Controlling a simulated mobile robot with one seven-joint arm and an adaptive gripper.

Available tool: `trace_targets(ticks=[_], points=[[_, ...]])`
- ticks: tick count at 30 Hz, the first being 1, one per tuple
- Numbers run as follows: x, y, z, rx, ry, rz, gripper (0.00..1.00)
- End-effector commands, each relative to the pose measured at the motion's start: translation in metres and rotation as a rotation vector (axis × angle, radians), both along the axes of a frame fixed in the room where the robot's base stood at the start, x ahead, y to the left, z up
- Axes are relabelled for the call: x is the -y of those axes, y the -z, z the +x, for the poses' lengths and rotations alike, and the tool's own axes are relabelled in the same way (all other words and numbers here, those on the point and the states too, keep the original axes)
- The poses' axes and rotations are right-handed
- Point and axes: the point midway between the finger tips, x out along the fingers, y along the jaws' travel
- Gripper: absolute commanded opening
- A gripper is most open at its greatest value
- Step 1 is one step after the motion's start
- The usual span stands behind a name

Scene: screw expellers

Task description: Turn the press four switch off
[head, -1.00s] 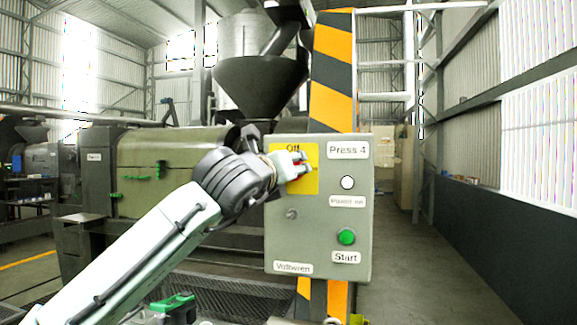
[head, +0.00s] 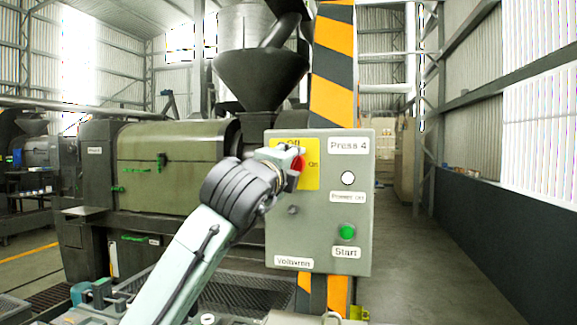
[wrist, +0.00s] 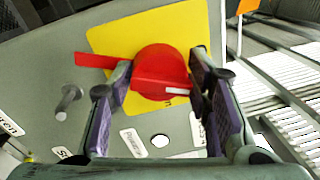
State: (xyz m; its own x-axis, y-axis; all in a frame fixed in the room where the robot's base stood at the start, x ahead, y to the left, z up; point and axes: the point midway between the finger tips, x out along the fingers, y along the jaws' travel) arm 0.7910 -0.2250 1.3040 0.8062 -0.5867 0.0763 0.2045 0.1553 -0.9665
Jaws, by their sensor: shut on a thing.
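The press four control box (head: 318,225) is a grey-green panel marked "Press 4". A yellow plate (head: 312,177) at its upper left has "Off" at the top, partly hidden, and "On" at the right. The red rotary switch (head: 298,164) is mostly hidden behind my gripper (head: 288,158). In the wrist view the red switch (wrist: 160,62) is a round knob with a raised bar, on the yellow plate (wrist: 185,30). A red tab sticks out to the left. My gripper (wrist: 162,82) is shut on the knob, a purple-padded finger on each side.
The box also has a white lamp (head: 348,178), a green start button (head: 347,231) and a small grey knob (head: 293,210). A black-and-orange striped post (head: 333,85) stands behind it. The green press (head: 172,165) lies left. The floor (head: 420,265) to the right is clear.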

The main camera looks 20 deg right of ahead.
Motion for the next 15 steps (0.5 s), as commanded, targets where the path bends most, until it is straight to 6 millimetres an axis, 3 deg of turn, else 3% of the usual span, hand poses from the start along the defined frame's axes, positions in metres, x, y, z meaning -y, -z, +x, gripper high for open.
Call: trace_targets(ticks=[15], points=[[0.0014, 0.0049, 0.0000, -0.214, 0.000, -0.304, 0.17]])
